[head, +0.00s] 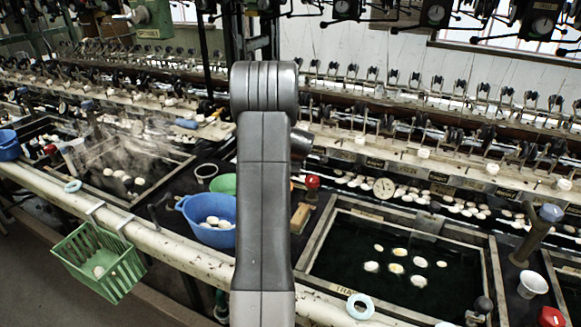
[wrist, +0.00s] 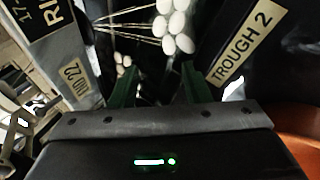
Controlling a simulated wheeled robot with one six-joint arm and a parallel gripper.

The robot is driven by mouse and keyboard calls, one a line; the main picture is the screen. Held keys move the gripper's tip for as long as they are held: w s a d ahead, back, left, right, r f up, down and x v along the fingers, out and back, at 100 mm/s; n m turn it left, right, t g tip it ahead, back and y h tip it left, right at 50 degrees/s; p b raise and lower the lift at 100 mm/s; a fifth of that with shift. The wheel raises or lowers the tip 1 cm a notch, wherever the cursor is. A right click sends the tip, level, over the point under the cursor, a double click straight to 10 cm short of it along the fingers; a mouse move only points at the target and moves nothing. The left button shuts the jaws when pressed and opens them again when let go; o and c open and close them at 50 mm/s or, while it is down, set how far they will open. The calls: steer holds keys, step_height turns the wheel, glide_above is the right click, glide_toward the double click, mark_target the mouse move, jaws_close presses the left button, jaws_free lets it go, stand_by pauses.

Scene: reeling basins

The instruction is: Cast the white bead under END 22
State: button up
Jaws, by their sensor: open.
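My gripper (wrist: 158,82) is open in the wrist view, its two green fingers apart with nothing held between them. An END 22 label (wrist: 75,82) is left of the fingers. White oval cocoons (wrist: 173,28) lie beyond the fingers with fine threads running to them from the left. Smaller pale pieces (wrist: 123,63) show near the left fingertip. I cannot tell whether one of these is the white bead. In the head view my arm hides the gripper. White round knobs (head: 422,153) stand along the reeling machine there.
A TROUGH 2 label (wrist: 240,48) is right of the fingers, and an orange-brown rounded thing (wrist: 300,135) is at lower right. In the head view are a dark basin (head: 330,262) with floating cocoons, a blue bowl (head: 190,212) and a green basket (head: 85,262).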

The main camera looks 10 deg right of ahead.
steer(key=shift+s+f, duration=0.2)
steer(key=shift+f, duration=0.05)
steer(key=b+v, duration=0.1)
steer(key=v, duration=1.3)
steer(key=shift+w+b, duration=0.2)
steer(key=shift+b, duration=0.15)
steer(key=shift+w, duration=0.1)
steer(key=p+x, duration=0.1)
steer(key=x, duration=1.1)
steer(key=shift+w+f+p, duration=0.15)
steer(key=shift+f+p, duration=0.15)
steer(key=shift+f, duration=0.05)
steer(key=shift+a, duration=0.1)
